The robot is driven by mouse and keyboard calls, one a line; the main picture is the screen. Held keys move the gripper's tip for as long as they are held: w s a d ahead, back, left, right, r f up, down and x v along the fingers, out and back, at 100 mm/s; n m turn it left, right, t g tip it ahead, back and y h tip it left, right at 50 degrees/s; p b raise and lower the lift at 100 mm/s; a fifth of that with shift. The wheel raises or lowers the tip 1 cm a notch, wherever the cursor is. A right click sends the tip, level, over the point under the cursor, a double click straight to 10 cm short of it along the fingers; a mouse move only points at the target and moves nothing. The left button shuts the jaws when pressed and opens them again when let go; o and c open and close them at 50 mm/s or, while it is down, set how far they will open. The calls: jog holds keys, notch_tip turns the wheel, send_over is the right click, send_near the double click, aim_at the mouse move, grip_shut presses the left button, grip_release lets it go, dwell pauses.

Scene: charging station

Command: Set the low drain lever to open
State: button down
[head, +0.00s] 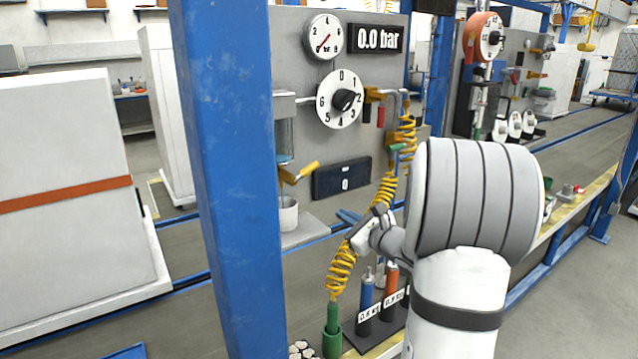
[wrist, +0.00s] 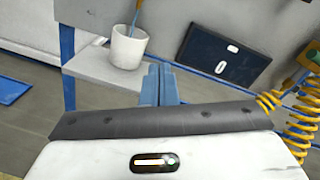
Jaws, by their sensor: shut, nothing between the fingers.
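The low drain lever (head: 308,170) has a yellow handle, below the sight glass (head: 284,140) on the grey panel. Its handle slants up to the right. A white cup (head: 288,214) stands below it, and the cup also shows in the wrist view (wrist: 128,48). My gripper (head: 347,215) is in front of the panel, lower than the lever and to its right in the head view. Its blue fingers (wrist: 160,82) are together and empty in the wrist view. The lever is not visible in the wrist view.
A coiled yellow hose (head: 342,270) hangs close to my gripper, and it shows at the right in the wrist view (wrist: 300,112). A dark counter plate (head: 342,178) is on the panel. A blue post (head: 225,150) stands left. Labelled bottles (head: 366,303) stand below.

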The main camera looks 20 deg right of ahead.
aim_at(309, 169)
jog(key=w+a+r+p, duration=0.1)
jog(key=w+r, duration=0.1)
jog(key=w, duration=0.3)
jog(key=w+a+r+t+p, duration=0.1)
jog(key=w+a+r+p, duration=0.1)
jog(key=w, duration=0.3)
jog(key=shift+w+r+m, duration=0.15)
jog(key=shift+r+m, duration=0.25)
jog(key=shift+r, duration=0.4)
jog(key=shift+d+b, duration=0.1)
jog(key=shift+b, duration=0.35)
